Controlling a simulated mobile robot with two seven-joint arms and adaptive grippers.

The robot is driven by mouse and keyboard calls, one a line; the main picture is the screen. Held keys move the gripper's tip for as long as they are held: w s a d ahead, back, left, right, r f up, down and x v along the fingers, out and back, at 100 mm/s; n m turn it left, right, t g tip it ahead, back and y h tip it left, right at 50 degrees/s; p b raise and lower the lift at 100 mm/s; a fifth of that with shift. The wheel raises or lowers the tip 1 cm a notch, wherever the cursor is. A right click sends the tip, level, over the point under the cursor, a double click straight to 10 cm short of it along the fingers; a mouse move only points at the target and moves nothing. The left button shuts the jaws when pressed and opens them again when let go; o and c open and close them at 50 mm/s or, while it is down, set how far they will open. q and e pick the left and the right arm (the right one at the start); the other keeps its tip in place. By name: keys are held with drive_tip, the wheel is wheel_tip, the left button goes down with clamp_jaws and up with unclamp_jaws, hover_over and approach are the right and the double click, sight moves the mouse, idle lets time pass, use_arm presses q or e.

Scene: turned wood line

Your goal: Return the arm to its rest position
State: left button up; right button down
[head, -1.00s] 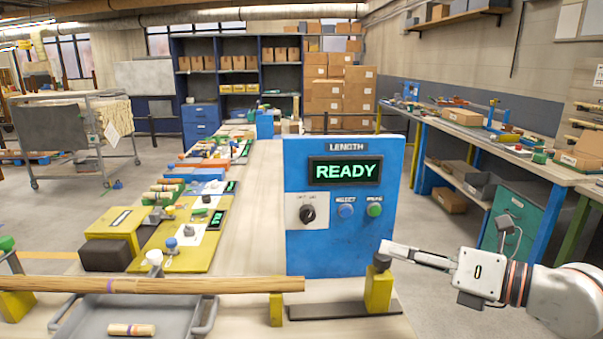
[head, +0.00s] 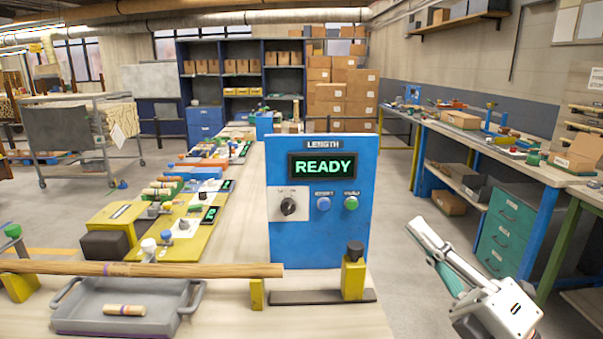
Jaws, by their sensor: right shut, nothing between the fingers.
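My right gripper (head: 428,236) is in the head view at the lower right, over the floor just right of the bench. Its fingers are together and hold nothing. They point up and to the left, apart from the blue length panel (head: 320,240). The panel stands upright on the bench and its display (head: 322,166) reads READY. A yellow post (head: 353,278) with a dark knob stands in front of it. A long wooden rod (head: 140,271) lies level across the front left. My left gripper is out of view.
A grey tray (head: 85,318) with a short wooden piece (head: 124,310) sits below the rod. Yellow fixtures (head: 185,243) stand at the bench's left. A side bench (head: 480,152) with green drawers (head: 507,228) runs along the right. Floor between the benches is clear.

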drive_tip(key=d+f+m+t+h, duration=0.2)
drive_tip(key=d+f+m+h, duration=1.2)
drive_tip(key=m+h, duration=0.45)
drive_tip(key=s+d+f+m+g+h, duration=0.1)
drive_tip(key=s+d+f+m+g, duration=0.2)
drive_tip(key=f, duration=0.5)
drive_tip(key=s+d+f+m+g+h, duration=0.1)
drive_tip(key=s+d+f+g+h, duration=0.25)
drive_tip(key=f, duration=0.55)
drive_tip(key=s+a+f+g+y, duration=0.3)
drive_tip(key=s+f+g, duration=0.5)
drive_tip(key=s+f, duration=0.4)
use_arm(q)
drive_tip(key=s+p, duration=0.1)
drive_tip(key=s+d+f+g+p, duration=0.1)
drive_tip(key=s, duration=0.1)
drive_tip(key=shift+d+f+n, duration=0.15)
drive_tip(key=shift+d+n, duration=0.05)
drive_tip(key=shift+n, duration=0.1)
use_arm(e)
drive_tip(key=w+a+f+m+t+y, duration=0.2)
drive_tip(key=a+f+t+y, duration=0.2)
drive_tip(key=a, duration=1.1)
wheel_tip(320, 180, down, 5)
drive_tip(key=y, duration=0.3)
drive_tip(key=shift+w+a+f+m, duration=0.15)
drive_tip(key=shift+a+f+m, duration=0.05)
drive_tip(key=shift+a+m, duration=0.15)
drive_tip(key=shift+t, duration=0.25)
